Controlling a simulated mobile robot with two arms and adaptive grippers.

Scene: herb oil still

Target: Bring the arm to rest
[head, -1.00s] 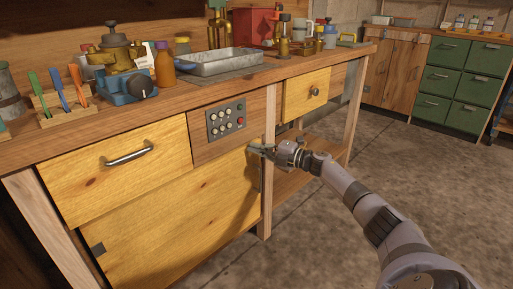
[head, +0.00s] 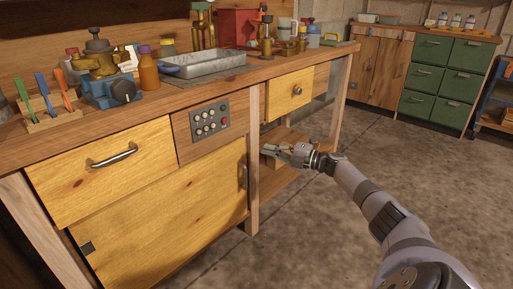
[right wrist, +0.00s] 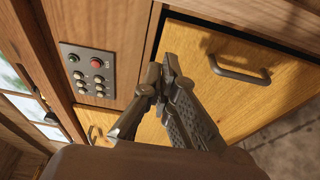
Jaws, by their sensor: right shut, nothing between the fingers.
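My right arm reaches in from the lower right in the head view. Its gripper (head: 272,151) is shut and empty, in front of the bench's open lower shelf, just right of the wooden post. In the right wrist view the two fingers (right wrist: 165,65) come together at the tips with nothing between them. Beyond them are a yellow wooden front with a bar handle (right wrist: 240,68) and the button panel (right wrist: 90,75). The fingertips appear apart from these. My left gripper is not in view.
The workbench (head: 150,119) carries a metal tray (head: 207,64), a brass-and-blue device (head: 105,85) and bottles. Below are a drawer (head: 100,170), a cabinet door (head: 165,215) and the button panel (head: 210,120). Concrete floor (head: 320,240) is clear on the right. Green drawers (head: 450,80) stand at the back.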

